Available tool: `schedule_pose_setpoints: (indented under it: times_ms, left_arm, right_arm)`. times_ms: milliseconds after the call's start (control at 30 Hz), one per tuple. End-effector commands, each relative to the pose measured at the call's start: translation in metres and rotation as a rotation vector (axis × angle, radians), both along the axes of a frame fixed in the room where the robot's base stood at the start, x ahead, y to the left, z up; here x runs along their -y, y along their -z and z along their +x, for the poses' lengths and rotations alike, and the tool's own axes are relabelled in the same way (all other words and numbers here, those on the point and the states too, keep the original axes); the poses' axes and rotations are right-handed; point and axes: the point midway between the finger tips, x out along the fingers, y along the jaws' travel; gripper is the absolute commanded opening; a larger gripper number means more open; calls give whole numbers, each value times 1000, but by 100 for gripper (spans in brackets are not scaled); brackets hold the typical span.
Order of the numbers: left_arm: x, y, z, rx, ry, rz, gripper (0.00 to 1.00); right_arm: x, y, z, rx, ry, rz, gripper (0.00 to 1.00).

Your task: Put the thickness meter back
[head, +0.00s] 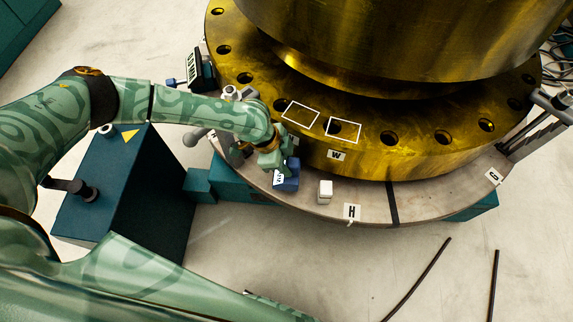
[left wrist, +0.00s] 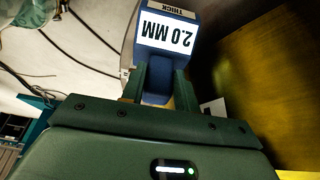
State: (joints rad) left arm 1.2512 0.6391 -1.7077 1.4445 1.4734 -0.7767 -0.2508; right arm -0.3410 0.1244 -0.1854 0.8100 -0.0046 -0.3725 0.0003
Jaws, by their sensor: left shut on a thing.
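The thickness meter (head: 289,176) is a small blue block with a white label. In the left wrist view the meter (left wrist: 168,32) reads "2.0 MM" and "THICK", upside down. My left gripper (head: 273,162) is shut on its narrower blue part; its two fingers (left wrist: 158,84) show on either side of it. The meter is at the front left of the grey ring table (head: 365,205), in front of the brass flange (head: 300,140). I cannot tell whether it touches the table. My right gripper does not show.
A small white block (head: 325,191) stands right of the meter, near a tag marked H (head: 352,212). A tag marked W (head: 336,155) and two white outlines are on the flange. A dark labelled device (head: 200,69) stands at the back left. The table's front right is mostly clear.

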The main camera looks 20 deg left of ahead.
Motion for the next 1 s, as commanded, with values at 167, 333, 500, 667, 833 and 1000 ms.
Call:
schedule_pose_setpoints:
  times_ms: [167,333,500,667,833,1000]
  left_arm:
    - [-5,9,5,1,-1,-1,0]
    - [-8,37,7,-4,-2,-1,0]
    - [-9,38,8,3,0,0,0]
    - [-9,39,8,2,0,0,0]
    - [-9,39,8,2,0,1,52]
    - [-9,39,8,2,0,0,52]
  right_arm:
    - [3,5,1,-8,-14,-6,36]
    - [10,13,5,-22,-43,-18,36]
    - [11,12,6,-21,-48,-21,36]
    - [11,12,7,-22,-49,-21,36]
    - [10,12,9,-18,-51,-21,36]
    - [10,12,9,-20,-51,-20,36]
